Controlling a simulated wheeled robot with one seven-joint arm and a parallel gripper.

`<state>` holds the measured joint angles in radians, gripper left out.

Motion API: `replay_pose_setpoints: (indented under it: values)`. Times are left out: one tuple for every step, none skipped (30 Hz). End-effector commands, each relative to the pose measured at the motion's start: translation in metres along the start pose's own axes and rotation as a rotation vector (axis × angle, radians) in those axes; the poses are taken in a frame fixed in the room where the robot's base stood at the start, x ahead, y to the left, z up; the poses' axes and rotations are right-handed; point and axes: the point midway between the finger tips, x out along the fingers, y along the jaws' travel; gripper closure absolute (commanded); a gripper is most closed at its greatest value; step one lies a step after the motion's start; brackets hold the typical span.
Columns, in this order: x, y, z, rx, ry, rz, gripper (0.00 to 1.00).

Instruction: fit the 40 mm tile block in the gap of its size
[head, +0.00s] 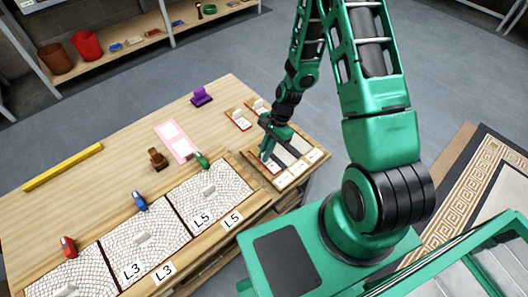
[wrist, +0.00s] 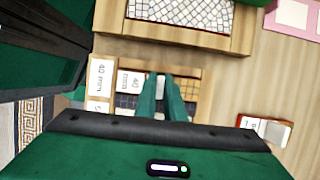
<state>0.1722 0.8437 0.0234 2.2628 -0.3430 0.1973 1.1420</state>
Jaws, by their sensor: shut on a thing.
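My gripper (head: 272,148) reaches down into the wooden tile tray (head: 312,172) at the right end of the bench. In the wrist view its green fingers (wrist: 165,84) are close together over the tray, shut on a tile block that they mostly hide; its size cannot be read. The tray has white labels, one reading 40 mm (wrist: 103,74). Mosaic panels lie in a row along the bench front: a right one (head: 225,200), a middle one (head: 165,215) and a left one (head: 80,275). Pale pieces or gaps show in them, too small to tell which.
Two small trays with red edges (head: 238,121) lie behind the tile tray. A purple object (head: 202,96), a pink sheet (head: 175,138), a brown stamp-like object (head: 157,159) and a yellow bar (head: 63,167) lie on the bench. Green (head: 202,160), blue (head: 139,201) and red (head: 68,246) objects stand by the panels.

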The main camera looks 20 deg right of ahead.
Motion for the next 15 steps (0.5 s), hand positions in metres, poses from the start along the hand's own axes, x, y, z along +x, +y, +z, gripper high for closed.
replay_pose_setpoints:
  values:
    - [0.0012, 0.0001, -0.0004, 0.000, 0.000, 0.000, 1.00]
    - [0.0018, 0.0000, -0.0007, 0.000, 0.000, 0.000, 1.00]
    - [0.0026, 0.0000, -0.0010, 0.000, 0.000, 0.000, 1.00]
    - [0.0031, 0.0000, -0.0013, 0.000, 0.000, 0.000, 1.00]
    - [0.0037, 0.0000, -0.0015, 0.000, 0.000, 0.000, 1.00]
    - [0.0044, -0.0001, -0.0019, 0.000, 0.000, 0.000, 1.00]
    - [0.0050, -0.0001, -0.0021, 0.000, 0.000, -0.001, 1.00]
    - [0.0055, -0.0001, -0.0024, 0.000, 0.000, -0.001, 1.00]
    - [0.0063, -0.0002, -0.0027, 0.000, 0.000, -0.001, 1.00]
    - [0.0069, -0.0002, -0.0030, 0.000, 0.000, -0.001, 1.00]
    - [0.0074, -0.0002, -0.0032, 0.000, 0.000, -0.001, 1.00]
    - [0.0075, -0.0002, -0.0033, 0.000, 0.000, -0.001, 0.86]
    - [0.0074, -0.0003, -0.0032, 0.000, 0.000, -0.001, 0.79]
    - [0.0073, -0.0003, -0.0032, 0.000, 0.000, -0.001, 0.72]
    - [0.0073, -0.0002, -0.0032, 0.000, 0.000, -0.001, 0.69]
